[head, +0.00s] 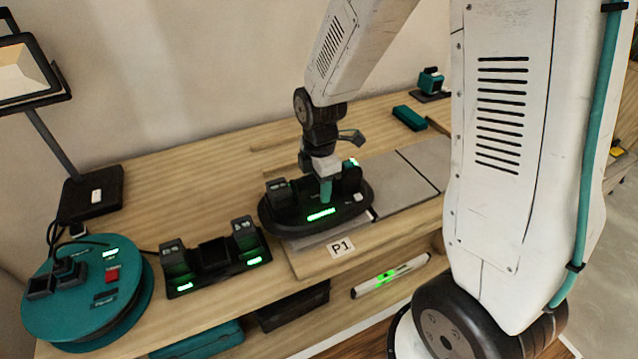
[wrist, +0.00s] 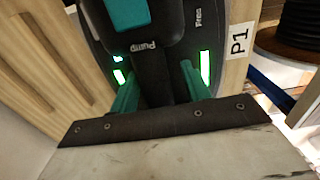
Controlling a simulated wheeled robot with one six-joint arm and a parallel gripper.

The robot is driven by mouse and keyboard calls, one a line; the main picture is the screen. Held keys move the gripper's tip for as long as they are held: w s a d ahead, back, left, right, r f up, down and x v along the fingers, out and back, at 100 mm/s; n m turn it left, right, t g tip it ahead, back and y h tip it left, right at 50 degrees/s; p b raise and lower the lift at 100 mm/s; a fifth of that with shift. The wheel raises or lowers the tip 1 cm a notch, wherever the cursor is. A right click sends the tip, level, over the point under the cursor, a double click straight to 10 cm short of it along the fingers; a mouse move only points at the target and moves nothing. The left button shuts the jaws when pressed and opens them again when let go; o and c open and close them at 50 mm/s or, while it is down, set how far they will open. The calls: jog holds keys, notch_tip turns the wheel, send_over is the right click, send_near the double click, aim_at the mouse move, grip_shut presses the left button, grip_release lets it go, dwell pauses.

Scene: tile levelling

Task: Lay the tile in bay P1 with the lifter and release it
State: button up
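The lifter (head: 316,222), a black oval device with a green lit display, is at bay P1, just behind the white P1 label (head: 342,247). My gripper (head: 326,190) reaches down onto it from above. In the wrist view my two teal fingers (wrist: 160,92) stand on either side of the lifter's black handle (wrist: 165,70) and appear closed on it. A thin grey edge, apparently the tile (head: 303,243), shows under the lifter's front. The lifter hides most of it, and I cannot tell whether it touches the bed.
Grey tiles (head: 393,192) lie right of the lifter. A black dock (head: 215,262) with green lights and a teal round unit (head: 85,290) stand to the left. A lit level (head: 390,276) lies below the bench front. A teal block (head: 409,117) is at the back.

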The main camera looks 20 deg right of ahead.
notch_tip(320, 180, up, 8)
jog(key=shift+f, duration=0.1)
dwell(0.4)
dwell(1.6)
grip_shut()
dwell(1.5)
